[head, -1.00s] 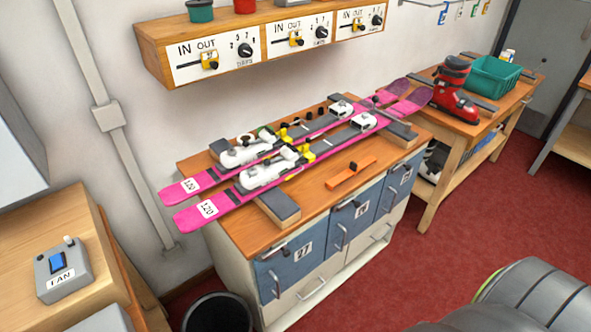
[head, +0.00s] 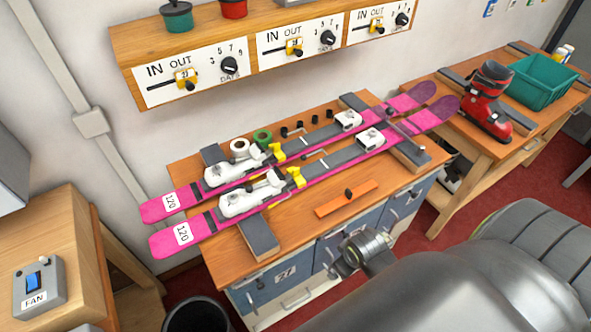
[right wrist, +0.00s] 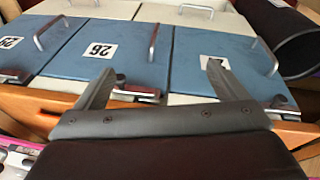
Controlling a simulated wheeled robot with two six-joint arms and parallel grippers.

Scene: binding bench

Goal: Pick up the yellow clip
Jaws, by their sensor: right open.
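Two small yellow clips sit on the pink skis on the bench, one at the rear ski (head: 190,194) by its white binding (head: 225,172), the other at the front ski (head: 190,233). The rear yellow clip (head: 277,152) and the front yellow clip (head: 297,176) are both in the head view; I cannot tell which one is meant. My right gripper (head: 352,254) is in front of the drawers, to the right of and below the clips, apart from them. In the right wrist view its fingers (right wrist: 158,82) are open and empty, with blue drawer fronts beyond. My left gripper is not in view.
An orange bar (head: 346,199) lies near the bench's front edge. Green tape (head: 262,137) stands behind the rear ski. The control panel (head: 255,62) with yellow sliders overhangs the bench at the back. A red boot (head: 487,103) and green bin (head: 543,82) stand at right.

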